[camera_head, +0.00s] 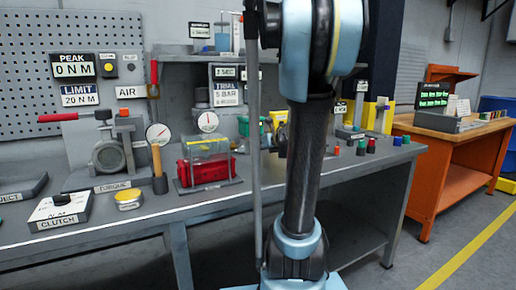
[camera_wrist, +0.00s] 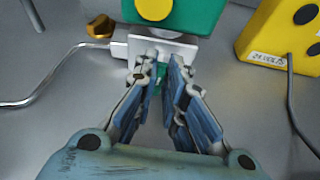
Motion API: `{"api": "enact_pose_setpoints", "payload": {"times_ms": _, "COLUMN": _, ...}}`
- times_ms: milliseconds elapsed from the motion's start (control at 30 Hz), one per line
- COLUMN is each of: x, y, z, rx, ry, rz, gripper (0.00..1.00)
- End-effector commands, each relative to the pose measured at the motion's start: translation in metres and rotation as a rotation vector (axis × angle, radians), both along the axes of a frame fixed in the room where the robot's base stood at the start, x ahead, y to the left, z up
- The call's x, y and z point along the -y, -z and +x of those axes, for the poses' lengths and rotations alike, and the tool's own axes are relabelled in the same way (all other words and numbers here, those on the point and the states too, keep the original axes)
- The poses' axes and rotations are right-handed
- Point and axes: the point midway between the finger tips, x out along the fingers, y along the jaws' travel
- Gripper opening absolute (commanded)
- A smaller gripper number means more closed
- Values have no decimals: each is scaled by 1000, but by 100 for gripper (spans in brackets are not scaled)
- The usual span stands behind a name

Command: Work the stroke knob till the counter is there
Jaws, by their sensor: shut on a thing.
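In the wrist view my gripper (camera_wrist: 162,68) has its two fingers closed in on a small green knob (camera_wrist: 160,76). Only a sliver of the knob shows between the fingers, and I cannot read any marking on it. The knob sits at a grey metal bracket (camera_wrist: 160,48) below a green housing (camera_wrist: 196,14) with a yellow round part (camera_wrist: 155,8). I cannot make out a counter on this unit. In the head view my own arm hides the gripper and the knob.
A yellow box (camera_wrist: 285,32) marked 24 volts stands at right with a dark cable. A brass fitting (camera_wrist: 100,27) and a bent pipe are at left.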

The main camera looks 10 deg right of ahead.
Motion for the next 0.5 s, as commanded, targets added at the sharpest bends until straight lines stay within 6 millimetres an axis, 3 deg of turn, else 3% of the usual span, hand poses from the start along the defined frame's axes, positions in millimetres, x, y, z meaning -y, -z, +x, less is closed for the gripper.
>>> {"api": "enact_pose_setpoints", "payload": {"times_ms": 500, "x": 12, "y": 4, "z": 2, "rx": -132, "ry": 1, "rz": 403, "gripper": 0}}
